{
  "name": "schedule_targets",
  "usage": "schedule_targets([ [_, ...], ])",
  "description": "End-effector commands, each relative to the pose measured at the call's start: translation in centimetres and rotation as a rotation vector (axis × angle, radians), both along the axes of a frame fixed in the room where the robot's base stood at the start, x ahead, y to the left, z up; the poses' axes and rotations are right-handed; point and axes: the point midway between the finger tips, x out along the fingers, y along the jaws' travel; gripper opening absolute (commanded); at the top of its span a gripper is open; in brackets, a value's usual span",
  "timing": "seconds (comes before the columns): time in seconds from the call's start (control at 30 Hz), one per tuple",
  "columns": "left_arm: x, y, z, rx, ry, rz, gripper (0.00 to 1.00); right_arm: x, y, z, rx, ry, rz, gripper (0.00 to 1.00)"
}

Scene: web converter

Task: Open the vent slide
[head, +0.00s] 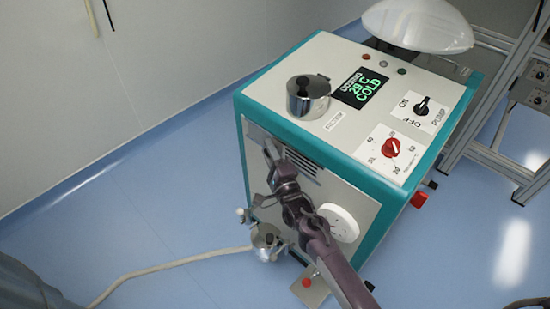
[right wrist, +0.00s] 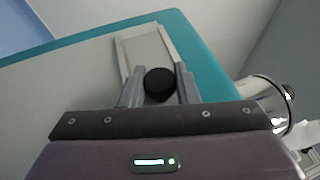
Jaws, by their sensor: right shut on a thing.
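The teal and white machine (head: 348,125) stands on the floor, and its vent is in the pale side panel. Dark vent slats (head: 305,163) show just right of my right gripper (head: 271,150) in the head view. In the right wrist view, a pale metal slide plate (right wrist: 148,48) lies on the panel, with a round black knob (right wrist: 159,84) at its near end. My right gripper is shut on this knob, with one finger on each side. In the head view the gripper and arm hide the knob and part of the vent. My left gripper is not in view.
A steel pot (head: 308,98), a display (head: 360,87), a red dial (head: 390,147) and a black pump switch (head: 421,107) are on top. A white round fitting (head: 339,222) and a metal valve (head: 266,240) with a hose (head: 165,267) are low on the side.

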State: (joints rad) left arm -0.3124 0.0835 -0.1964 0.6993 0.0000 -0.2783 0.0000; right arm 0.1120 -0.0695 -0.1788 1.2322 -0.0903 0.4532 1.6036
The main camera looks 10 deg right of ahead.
Motion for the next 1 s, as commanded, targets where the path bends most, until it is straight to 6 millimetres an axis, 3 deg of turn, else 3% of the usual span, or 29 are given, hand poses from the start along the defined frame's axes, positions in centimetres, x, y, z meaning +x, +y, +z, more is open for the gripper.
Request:
schedule_targets([
  [0.1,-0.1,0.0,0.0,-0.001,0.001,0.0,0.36,-0.1,0.0,-0.1,-0.001,0.004,0.001,0.0],
  [0.13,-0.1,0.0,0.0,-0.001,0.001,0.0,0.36,-0.1,0.0,-0.1,-0.001,0.004,0.001,0.29],
  [0.3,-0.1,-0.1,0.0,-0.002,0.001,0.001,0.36,-0.1,0.0,-0.1,-0.001,0.003,0.001,0.49],
  [0.63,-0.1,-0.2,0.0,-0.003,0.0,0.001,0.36,-0.5,-0.2,-0.2,-0.001,0.002,0.0,0.49],
  [1.0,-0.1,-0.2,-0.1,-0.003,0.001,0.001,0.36,-6.1,-1.6,-1.7,0.0,0.004,0.0,0.49],
])
